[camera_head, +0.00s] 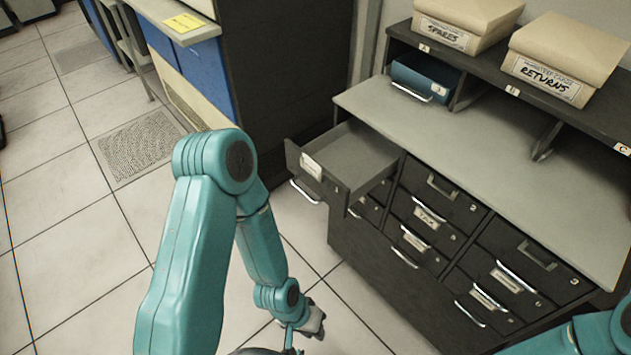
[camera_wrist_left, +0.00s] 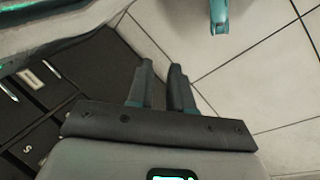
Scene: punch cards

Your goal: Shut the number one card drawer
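A dark card drawer (camera_head: 318,178) is pulled out at the top left of the dark cabinet in the head view. It has a pale label, a metal handle and an empty-looking grey inside; its number is not readable. My left gripper (camera_head: 308,328) hangs low over the floor, in front of and below this drawer, not touching it. In the left wrist view its two fingers (camera_wrist_left: 161,66) are a little apart with nothing between them. My right arm enters at the lower right of the head view; its gripper is out of view.
The other front drawers (camera_head: 425,215) look shut. On the shelf above the grey top stand a SPARES box (camera_head: 443,33), a RETURNS box (camera_head: 548,78) and a blue tray (camera_head: 420,80) in a cubby. A desk holds a yellow note (camera_head: 184,22).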

